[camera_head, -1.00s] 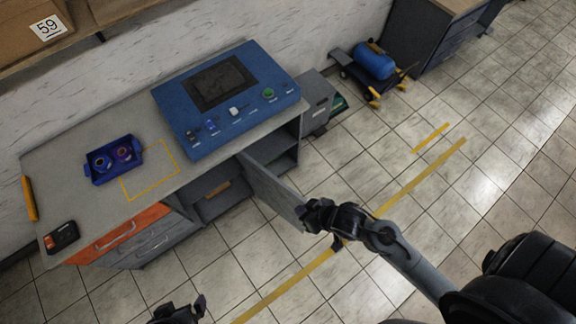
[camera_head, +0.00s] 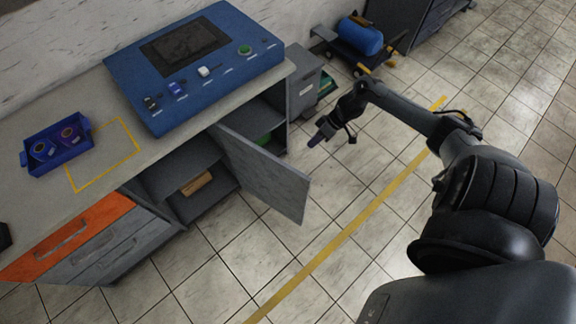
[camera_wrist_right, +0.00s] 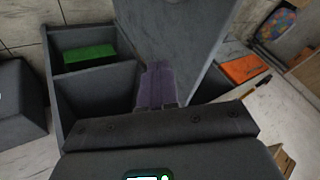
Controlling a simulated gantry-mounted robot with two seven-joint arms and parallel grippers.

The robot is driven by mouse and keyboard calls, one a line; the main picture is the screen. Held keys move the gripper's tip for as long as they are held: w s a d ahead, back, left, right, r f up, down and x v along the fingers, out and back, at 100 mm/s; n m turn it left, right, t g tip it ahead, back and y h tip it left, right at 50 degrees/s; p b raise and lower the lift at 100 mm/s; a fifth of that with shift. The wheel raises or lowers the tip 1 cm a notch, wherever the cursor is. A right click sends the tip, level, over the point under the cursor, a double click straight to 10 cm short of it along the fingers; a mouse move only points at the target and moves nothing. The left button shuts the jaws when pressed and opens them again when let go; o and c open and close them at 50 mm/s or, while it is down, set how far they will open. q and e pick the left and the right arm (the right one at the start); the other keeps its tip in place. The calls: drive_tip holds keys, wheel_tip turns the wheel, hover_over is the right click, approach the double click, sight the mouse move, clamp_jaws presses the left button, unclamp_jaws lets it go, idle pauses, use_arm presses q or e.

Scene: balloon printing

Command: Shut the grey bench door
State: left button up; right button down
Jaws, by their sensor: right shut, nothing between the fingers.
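The grey bench door (camera_head: 262,172) stands open, swung out from the bench front over the floor in the head view. It also shows in the right wrist view (camera_wrist_right: 180,35) as a grey panel. My right gripper (camera_head: 321,139) is shut and empty, to the right of the door and on the side of the compartment holding a green thing (camera_wrist_right: 84,55). Its purple fingers (camera_wrist_right: 156,85) appear in front of the panel in the right wrist view; I cannot tell whether they touch it. My left gripper is out of view.
A blue control panel (camera_head: 190,60) and a blue tray (camera_head: 57,145) stand on the bench top (camera_head: 105,105). A brown block (camera_head: 196,182) lies in the open compartment left of the door. A grey cabinet (camera_head: 303,78) stands right of the bench. The floor before the door is clear.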

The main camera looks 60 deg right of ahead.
drive_tip(key=w+a+f+b, duration=0.2)
drive_tip(key=w+a+f, duration=0.2)
drive_tip(key=a+f, duration=0.4)
drive_tip(key=shift+w+a+f, duration=0.15)
drive_tip(key=shift+w+a, duration=0.1)
drive_tip(key=shift+a, duration=0.1)
idle(0.4)
